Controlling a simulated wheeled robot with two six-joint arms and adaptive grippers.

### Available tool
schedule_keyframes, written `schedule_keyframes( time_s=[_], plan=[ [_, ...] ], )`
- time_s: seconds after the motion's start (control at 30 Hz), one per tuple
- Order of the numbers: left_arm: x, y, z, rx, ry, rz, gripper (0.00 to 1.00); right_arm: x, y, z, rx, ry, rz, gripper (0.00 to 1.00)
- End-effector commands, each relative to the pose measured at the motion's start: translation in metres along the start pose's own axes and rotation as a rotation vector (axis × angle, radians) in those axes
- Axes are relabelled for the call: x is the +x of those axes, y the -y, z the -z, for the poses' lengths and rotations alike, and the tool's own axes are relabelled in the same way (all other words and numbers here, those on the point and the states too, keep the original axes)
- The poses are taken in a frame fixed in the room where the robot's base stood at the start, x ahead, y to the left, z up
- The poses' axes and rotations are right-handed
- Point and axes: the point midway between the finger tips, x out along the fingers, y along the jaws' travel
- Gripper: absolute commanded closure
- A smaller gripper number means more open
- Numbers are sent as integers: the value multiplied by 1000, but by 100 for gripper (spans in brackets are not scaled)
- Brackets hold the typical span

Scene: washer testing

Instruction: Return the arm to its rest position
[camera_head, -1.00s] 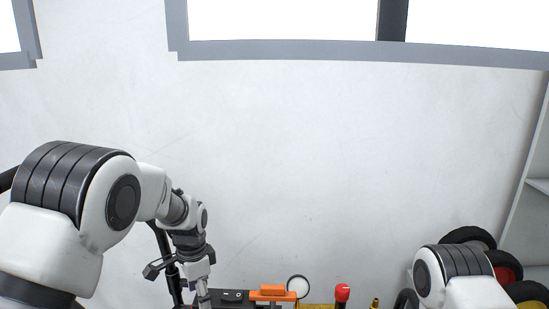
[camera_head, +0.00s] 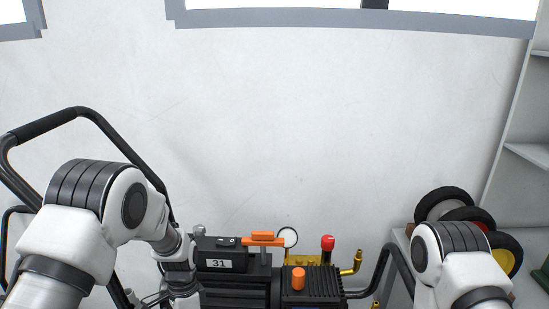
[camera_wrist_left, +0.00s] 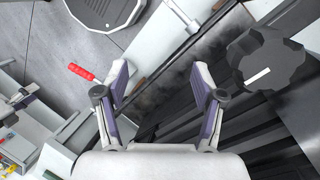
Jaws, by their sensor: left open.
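My left arm comes in from the left in the head view, in front of the left end of the washer (camera_head: 235,285), a black machine labelled 31. In the left wrist view my left gripper (camera_wrist_left: 161,75) is open, its two fingers apart with nothing between them. A black lobed knob (camera_wrist_left: 268,60) is to the right of the fingers there, apart from them. My right arm shows at the lower right of the head view, bent downward. Its gripper is out of the picture.
The washer carries an orange handle (camera_head: 263,240), a red knob (camera_head: 328,243), a round gauge (camera_head: 288,238) and brass fittings (camera_head: 351,263). A black tubular frame (camera_head: 112,140) rises at the left. Wheels (camera_head: 443,205) lie at the right, by a grey shelf (camera_head: 525,155). The wall behind is bare.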

Motion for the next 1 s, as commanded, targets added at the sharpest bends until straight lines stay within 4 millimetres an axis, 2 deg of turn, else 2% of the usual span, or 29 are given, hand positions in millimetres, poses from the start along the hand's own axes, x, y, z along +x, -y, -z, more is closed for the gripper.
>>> schedule_keyframes(
  time_s=[0.03, 0.17, 0.2, 0.27, 0.3, 0.4, 0.47, 0.53, 0.6, 0.73, 1.0],
  plan=[
    [27, -6, -11, -12, 21, -32, 31, 6, 0, 0, 0, 0, 0, 35],
    [103, -32, -48, -79, 72, -98, 31, 18, 0, 0, 0, 0, 0, 35],
    [131, -44, -64, -117, 90, -116, 31, 22, 0, 0, 0, 0, 0, 35],
    [173, -66, -91, -186, 113, -130, 31, 28, 0, 0, 0, 0, 0, 35],
    [199, -83, -111, -245, 124, -133, 31, 33, 0, 0, 0, 0, 0, 35],
    [251, -134, -162, -444, 120, -99, 31, 42, 0, 0, 0, 0, 0, 35],
    [259, -156, -180, -575, 75, -49, 31, 43, 0, 0, 0, 0, 0, 35],
    [251, -162, -186, -710, -18, 22, 31, 40, 0, 0, 0, 0, 0, 35],
    [244, -157, -181, -818, -119, 81, 31, 40, 0, 0, 0, 0, 0, 35],
    [236, -133, -164, -953, -266, 147, 31, 40, 0, 0, 0, 0, 0, 35],
    [236, -132, -164, -972, -272, 147, 31, 40, 0, 0, 0, 0, 0, 35]
  ],
)
